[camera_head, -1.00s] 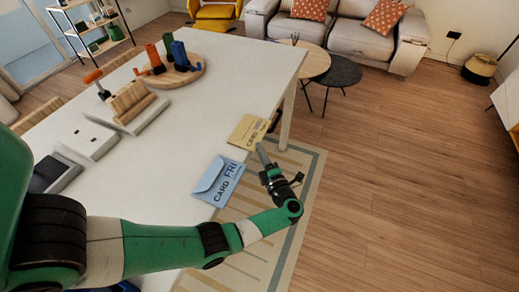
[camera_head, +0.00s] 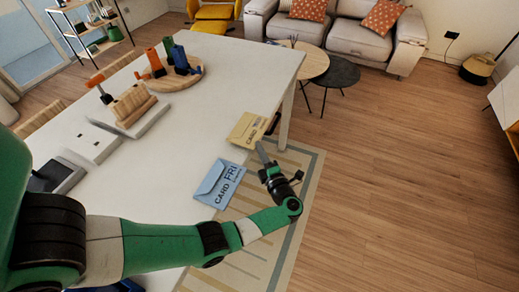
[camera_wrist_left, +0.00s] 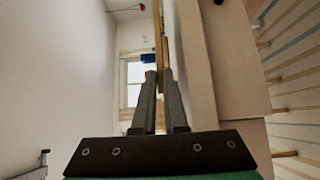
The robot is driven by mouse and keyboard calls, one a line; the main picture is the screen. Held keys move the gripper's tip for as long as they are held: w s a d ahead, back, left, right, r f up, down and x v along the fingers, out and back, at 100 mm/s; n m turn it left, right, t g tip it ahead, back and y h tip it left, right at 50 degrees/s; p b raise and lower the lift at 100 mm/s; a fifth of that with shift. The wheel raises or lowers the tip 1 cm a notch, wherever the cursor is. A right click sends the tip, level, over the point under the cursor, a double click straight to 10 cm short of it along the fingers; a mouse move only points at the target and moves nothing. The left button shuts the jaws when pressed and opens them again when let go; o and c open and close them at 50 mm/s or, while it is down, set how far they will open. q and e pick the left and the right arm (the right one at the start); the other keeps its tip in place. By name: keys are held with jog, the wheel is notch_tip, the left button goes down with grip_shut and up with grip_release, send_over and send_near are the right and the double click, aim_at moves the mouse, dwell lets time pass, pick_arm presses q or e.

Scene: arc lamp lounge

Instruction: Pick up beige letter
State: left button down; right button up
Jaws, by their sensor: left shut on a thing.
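The beige letter (camera_head: 249,129) is at the right edge of the white table in the head view, with dark print on it. My left gripper (camera_head: 262,147) is shut on its near edge from beyond the table's side. In the left wrist view the letter (camera_wrist_left: 158,38) shows edge-on as a thin tan strip between the fingers (camera_wrist_left: 160,85). Whether it still touches the tabletop is hard to tell. A blue letter (camera_head: 212,187) marked "CARD FRI" lies nearer on the same edge, beside my left arm. My right gripper is not in view.
The white table (camera_head: 165,165) holds a round wooden board (camera_head: 190,77) with colored items, a wooden block holder (camera_head: 131,102), a white box (camera_head: 92,141) and a dark device (camera_head: 52,177). A dark round side table (camera_head: 338,72) stands beyond.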

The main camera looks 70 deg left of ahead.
pick_arm(q)
jog(key=shift+f, duration=0.15)
jog(key=d+r+p, duration=0.1)
jog(key=d+r, duration=0.1)
jog(key=d, duration=0.5)
jog(key=d+r+p, duration=0.1)
jog(key=d+r, duration=0.2)
jog(key=d, duration=0.4)
jog(key=shift+w, duration=0.15)
